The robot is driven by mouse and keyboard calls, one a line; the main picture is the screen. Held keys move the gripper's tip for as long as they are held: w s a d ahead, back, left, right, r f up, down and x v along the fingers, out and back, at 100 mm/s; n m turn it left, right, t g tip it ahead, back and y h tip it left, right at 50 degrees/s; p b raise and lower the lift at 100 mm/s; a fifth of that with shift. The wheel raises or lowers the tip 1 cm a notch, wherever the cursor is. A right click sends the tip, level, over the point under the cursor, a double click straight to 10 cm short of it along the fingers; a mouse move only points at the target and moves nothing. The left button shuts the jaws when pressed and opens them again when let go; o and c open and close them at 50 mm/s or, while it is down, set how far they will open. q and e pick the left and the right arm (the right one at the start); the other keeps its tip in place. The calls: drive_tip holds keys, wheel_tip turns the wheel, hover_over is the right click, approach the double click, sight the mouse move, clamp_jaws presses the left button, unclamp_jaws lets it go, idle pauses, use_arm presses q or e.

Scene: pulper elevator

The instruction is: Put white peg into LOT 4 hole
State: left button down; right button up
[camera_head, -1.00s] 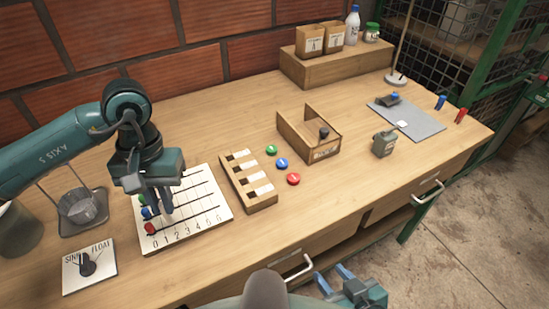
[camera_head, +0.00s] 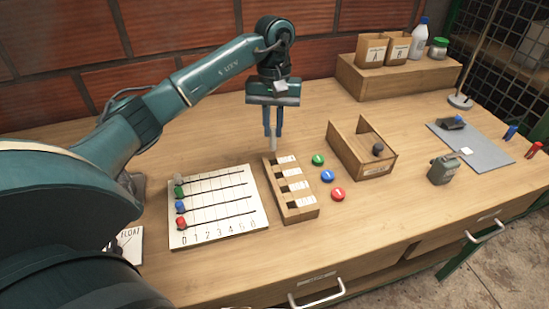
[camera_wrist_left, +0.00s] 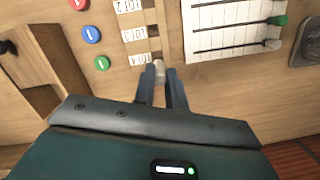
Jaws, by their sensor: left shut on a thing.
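My left gripper (camera_head: 273,134) is shut on a white peg (camera_head: 273,144), which points down from the fingertips. In the head view it is by the far end of the wooden lot rack (camera_head: 279,204). The peg also shows between the fingertips in the left wrist view (camera_wrist_left: 159,70), close to the end label (camera_wrist_left: 140,59), which appears to read LOT 4. The fingers and peg hide part of that end, and I cannot see the LOT 4 hole clearly. The peg looks apart from the rack; its exact height is unclear. My right gripper is out of view.
A white numbered board (camera_head: 220,228) with grey, green, blue and red knobs lies left of the rack. Green (camera_head: 318,160), blue (camera_head: 327,176) and red (camera_head: 338,194) discs lie to its right. An open wooden box (camera_head: 345,158) stands beyond them.

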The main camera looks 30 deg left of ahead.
sight(274, 149)
use_arm(q)
wheel_tip(274, 149, down, 7)
drive_tip(key=shift+r, duration=0.1)
idle(0.3)
drive_tip(key=shift+f, duration=0.25)
drive_tip(key=c, duration=1.4)
unclamp_jaws()
drive_tip(key=shift+r, duration=0.1)
drive_tip(key=shift+c, duration=0.2)
